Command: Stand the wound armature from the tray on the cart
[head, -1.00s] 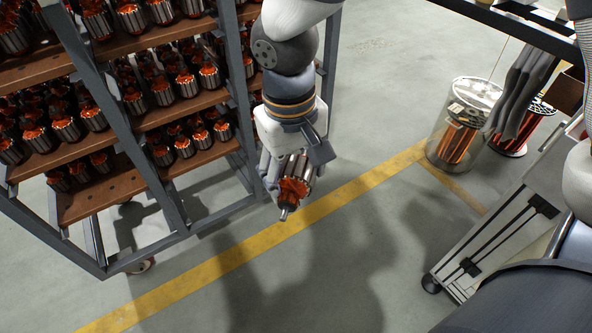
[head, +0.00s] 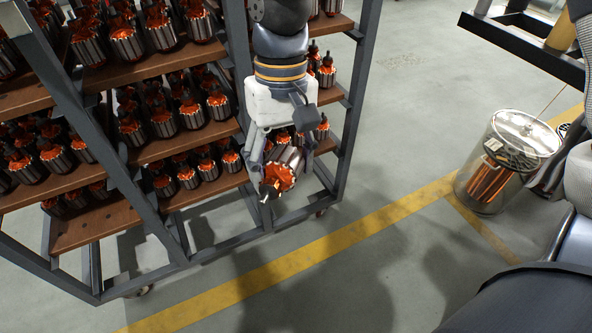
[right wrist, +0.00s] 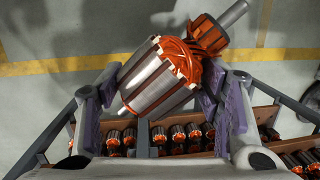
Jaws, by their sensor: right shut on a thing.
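The wound armature (head: 283,168) has a silver laminated core, orange windings and a protruding shaft. My right gripper (head: 276,160) is shut on it and holds it tilted in the air, in front of the cart. In the right wrist view the armature (right wrist: 160,80) lies slantwise between the two purple-padded fingers of the gripper (right wrist: 165,95), its shaft pointing up and right. The cart (head: 135,157) is a grey-framed rack with brown shelves at the left of the head view. My left gripper and the tray do not show.
Several armatures (head: 190,115) stand upright in rows on the cart's shelves. Grey posts (head: 355,110) frame the shelves. A clear cylinder with copper-coloured contents (head: 500,165) stands on the floor at the right. The floor around the yellow line (head: 330,243) is open.

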